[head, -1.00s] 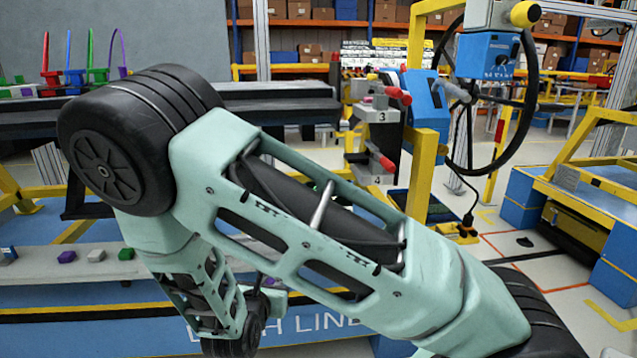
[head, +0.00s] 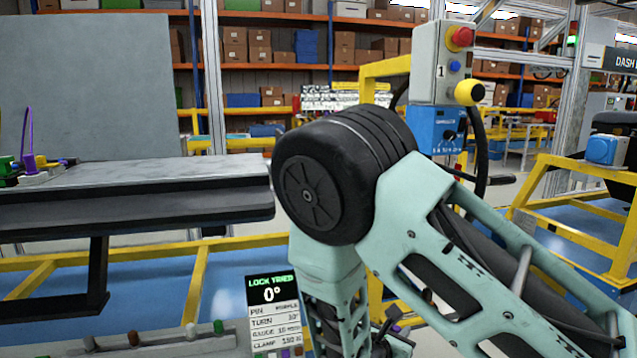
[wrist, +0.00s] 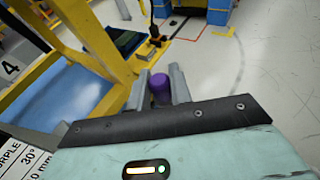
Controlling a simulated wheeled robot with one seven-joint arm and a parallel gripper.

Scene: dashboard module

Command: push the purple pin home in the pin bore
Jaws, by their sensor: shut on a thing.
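My gripper (wrist: 160,90) shows in the wrist view with its two grey fingers shut on the purple pin (wrist: 160,86). The pin's rounded purple end shows between the fingers, and the rest is hidden. In the wrist view the pin is held in the air, with floor and a yellow frame behind it. In the head view my arm covers the lower right, and I cannot make out the pin for certain. I cannot identify the pin bore in either view.
A sign (head: 273,310) reads 0° and lists pin and turn; its edge shows in the wrist view (wrist: 22,155). A yellow frame (wrist: 112,60) stands close left of my gripper. A dark-edged bench (head: 130,205) is at left. A control box (head: 443,62) stands behind my arm.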

